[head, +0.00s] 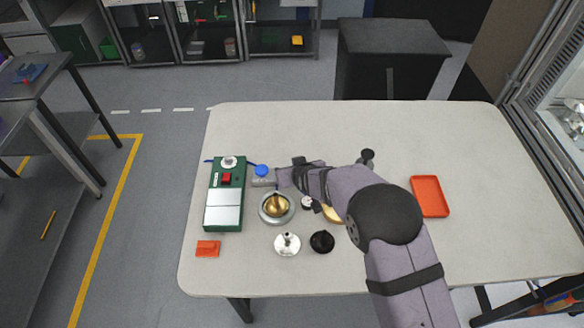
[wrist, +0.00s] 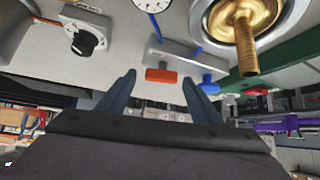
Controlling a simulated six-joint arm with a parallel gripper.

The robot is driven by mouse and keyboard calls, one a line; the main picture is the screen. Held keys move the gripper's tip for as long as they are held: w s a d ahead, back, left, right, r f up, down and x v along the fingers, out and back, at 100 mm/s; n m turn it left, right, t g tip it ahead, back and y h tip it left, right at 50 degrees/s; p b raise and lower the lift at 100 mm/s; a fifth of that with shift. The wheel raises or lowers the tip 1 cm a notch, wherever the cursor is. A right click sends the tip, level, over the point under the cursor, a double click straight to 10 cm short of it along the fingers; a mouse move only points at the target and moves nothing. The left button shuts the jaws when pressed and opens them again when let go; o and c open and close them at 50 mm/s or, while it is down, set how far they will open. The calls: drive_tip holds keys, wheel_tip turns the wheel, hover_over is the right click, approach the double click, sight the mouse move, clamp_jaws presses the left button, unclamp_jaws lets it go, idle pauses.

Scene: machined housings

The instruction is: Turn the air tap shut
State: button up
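A grey valve block (wrist: 185,58) shows in the wrist view, with a red lever (wrist: 160,76) and a blue lever (wrist: 208,86) on it and blue tubes running to it. I cannot tell which lever is the air tap. In the head view a grey block (head: 262,183) lies beside a round blue piece (head: 261,170); the red lever is not distinct there. My gripper (wrist: 158,92) is open and empty, with its fingers apart on either side of the red lever in the picture. I cannot tell whether they touch it. In the head view my gripper (head: 279,178) is just right of the grey block.
A green box (head: 211,222) with a red button stands to the left. A brass part (head: 277,205) sits in a silver ring just below my gripper. A silver part (head: 287,243), a black part (head: 322,241) and an orange tray (head: 429,196) lie around. The table's back is clear.

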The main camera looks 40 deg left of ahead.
drive_tip(key=shift+a, duration=0.15)
drive_tip(key=b+v, duration=0.3)
drive_tip(key=v, duration=0.4)
drive_tip(key=shift+d, duration=0.2)
idle(0.4)
drive_tip(key=shift+s+b, duration=0.1)
drive_tip(key=shift+b, duration=0.2)
